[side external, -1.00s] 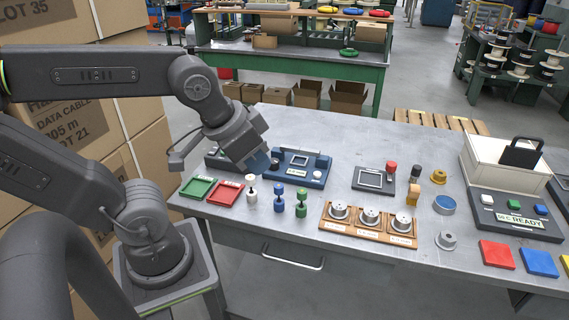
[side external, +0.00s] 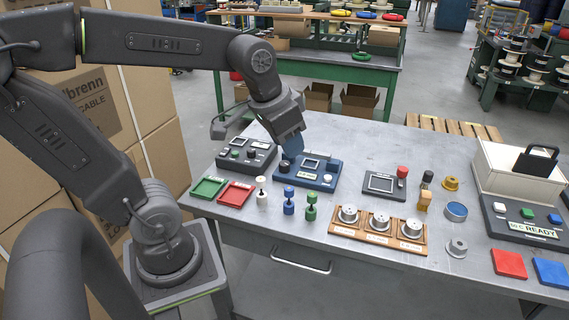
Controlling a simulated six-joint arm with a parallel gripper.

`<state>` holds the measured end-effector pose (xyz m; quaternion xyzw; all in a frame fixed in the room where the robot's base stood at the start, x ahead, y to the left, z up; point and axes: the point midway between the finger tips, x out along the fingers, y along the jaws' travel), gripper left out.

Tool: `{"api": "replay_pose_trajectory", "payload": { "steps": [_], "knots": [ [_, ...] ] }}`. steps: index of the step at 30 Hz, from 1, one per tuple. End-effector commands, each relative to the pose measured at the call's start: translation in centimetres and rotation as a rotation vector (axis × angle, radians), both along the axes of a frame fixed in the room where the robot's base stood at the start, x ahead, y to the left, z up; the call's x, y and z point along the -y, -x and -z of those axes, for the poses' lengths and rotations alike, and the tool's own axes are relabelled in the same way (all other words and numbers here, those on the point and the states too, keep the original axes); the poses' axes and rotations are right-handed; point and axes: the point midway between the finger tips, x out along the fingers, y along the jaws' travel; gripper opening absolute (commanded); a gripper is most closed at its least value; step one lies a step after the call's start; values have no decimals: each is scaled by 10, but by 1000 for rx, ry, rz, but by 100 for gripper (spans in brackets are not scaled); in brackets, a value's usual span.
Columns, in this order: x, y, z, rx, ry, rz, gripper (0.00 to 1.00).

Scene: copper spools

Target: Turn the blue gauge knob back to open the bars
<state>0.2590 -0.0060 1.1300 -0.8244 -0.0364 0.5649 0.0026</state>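The blue gauge (side external: 306,174) stands on the grey workbench, with a small screen in its middle. Its dark round knob (side external: 284,167) sits at its left end, and a small white button (side external: 327,178) is at its right. Which way the knob is turned, and the gauge's bars, are too small to make out. My gripper (side external: 292,150) points down just above and behind the knob. Its blue fingers overlap the gauge's back left part in this view. Whether they touch the knob, and the gap between them, cannot be seen.
A dark device (side external: 246,155) with knobs stands left of the gauge. A dark screen unit (side external: 384,185) and a wooden rack (side external: 376,237) are to the right.

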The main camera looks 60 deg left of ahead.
Motion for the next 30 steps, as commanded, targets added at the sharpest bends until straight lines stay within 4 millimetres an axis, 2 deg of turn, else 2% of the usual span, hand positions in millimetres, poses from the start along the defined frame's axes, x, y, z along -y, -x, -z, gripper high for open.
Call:
{"api": "replay_pose_trajectory", "payload": {
  "steps": [1,3,6,10,15,18,21,26,30],
  "knots": [
    [-18,-17,3,-44,-3,-26,40],
    [-42,-37,7,-93,-7,-48,46],
    [-81,-63,18,-163,-4,-76,46],
    [-136,-87,40,-248,15,-110,46],
    [-195,-100,72,-327,48,-138,46],
    [-215,-102,84,-352,63,-145,46],
    [-224,-103,91,-364,69,-147,46],
    [-226,-103,104,-368,72,-145,46],
    [-226,-102,128,-370,73,-146,46]
  ]
}}
